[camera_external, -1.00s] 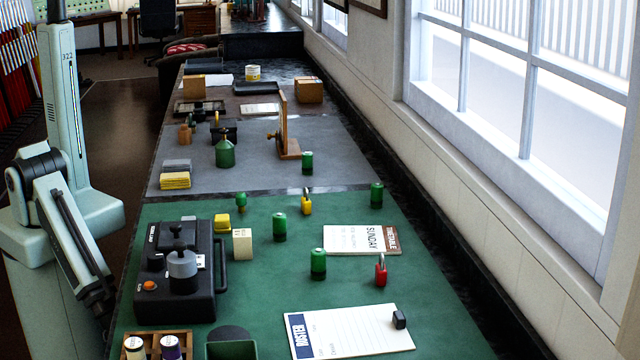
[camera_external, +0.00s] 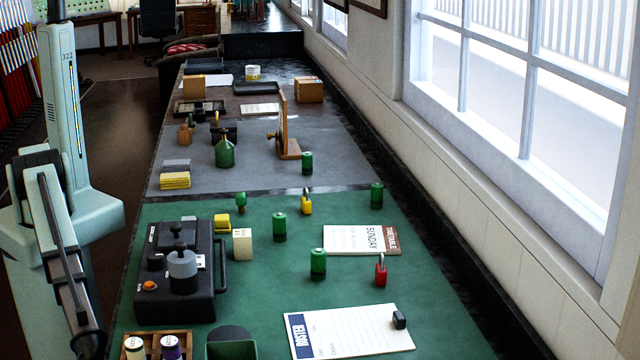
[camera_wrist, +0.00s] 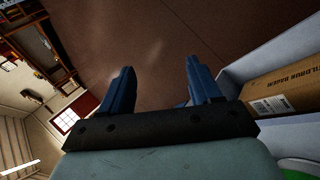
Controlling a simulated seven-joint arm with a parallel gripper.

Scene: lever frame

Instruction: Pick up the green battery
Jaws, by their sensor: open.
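Several upright green batteries with dark bands stand on the bench in the external view. One battery (camera_external: 318,263) is near the middle of the green mat, another battery (camera_external: 280,227) is behind it to the left, and a third battery (camera_external: 377,194) is at the mat's right back. A further battery (camera_external: 307,162) stands on the grey mat. My gripper (camera_wrist: 160,66) shows only in the wrist view, with its two blue-black fingers apart and nothing between them. It faces brown floor, away from the batteries. The external view does not show my gripper.
A black instrument (camera_external: 180,272) stands at the green mat's left. A red padlock (camera_external: 381,271), a yellow padlock (camera_external: 306,203), a cream block (camera_external: 242,244) and papers lie around the batteries. In the wrist view, a cardboard box (camera_wrist: 285,92) is close at the right.

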